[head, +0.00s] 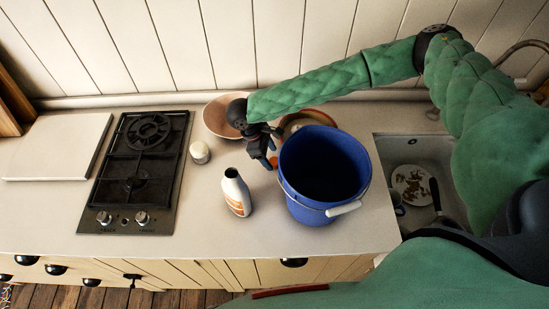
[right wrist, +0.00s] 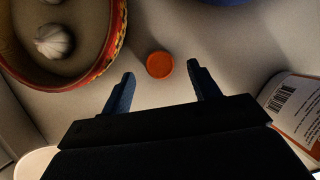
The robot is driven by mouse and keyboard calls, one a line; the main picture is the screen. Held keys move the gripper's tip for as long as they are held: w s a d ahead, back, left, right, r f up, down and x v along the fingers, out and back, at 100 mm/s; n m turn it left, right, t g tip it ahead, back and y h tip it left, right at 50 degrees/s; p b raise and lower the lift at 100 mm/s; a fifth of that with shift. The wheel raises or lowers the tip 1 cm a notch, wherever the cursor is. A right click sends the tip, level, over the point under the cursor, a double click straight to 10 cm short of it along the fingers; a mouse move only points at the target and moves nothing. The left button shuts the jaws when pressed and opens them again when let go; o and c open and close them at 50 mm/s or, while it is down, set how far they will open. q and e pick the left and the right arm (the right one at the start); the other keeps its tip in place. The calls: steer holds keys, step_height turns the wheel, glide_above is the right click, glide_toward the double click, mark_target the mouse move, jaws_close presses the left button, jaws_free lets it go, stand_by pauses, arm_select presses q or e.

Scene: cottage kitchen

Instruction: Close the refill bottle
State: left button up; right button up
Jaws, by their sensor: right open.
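The refill bottle (head: 236,194) is white with an orange label and stands upright on the counter, left of the blue bucket. Its mouth looks open and dark, with no cap on it. In the right wrist view its labelled side (right wrist: 295,108) shows at the right edge. A small round orange cap (right wrist: 160,65) lies on the counter; in the head view it is partly hidden by my gripper. My right gripper (head: 268,161) is open and empty, close to the cap. In the wrist view its fingertips (right wrist: 158,85) point at the cap, which lies just beyond them. My left gripper is not in view.
A blue bucket (head: 293,185) with a white-gripped handle stands close right of my gripper. A pinkish bowl (head: 215,118) and a red-rimmed bowl (right wrist: 119,35) holding garlic stand behind. A small white jar (head: 199,152), gas hob (head: 120,215) and sink (head: 433,160) are around. The front counter is clear.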

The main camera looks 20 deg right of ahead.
steer(key=shift+s+d+f, duration=0.1)
steer(key=shift+d+f, duration=0.1)
steer(key=shift+f, duration=0.2)
steer(key=shift+d+f+p, duration=0.1)
steer(key=shift+f+p, duration=0.25)
steer(key=shift+s+f, duration=0.1)
steer(key=shift+f, duration=0.1)
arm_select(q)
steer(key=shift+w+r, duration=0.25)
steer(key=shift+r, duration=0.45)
arm_select(e)
steer(key=c, duration=1)
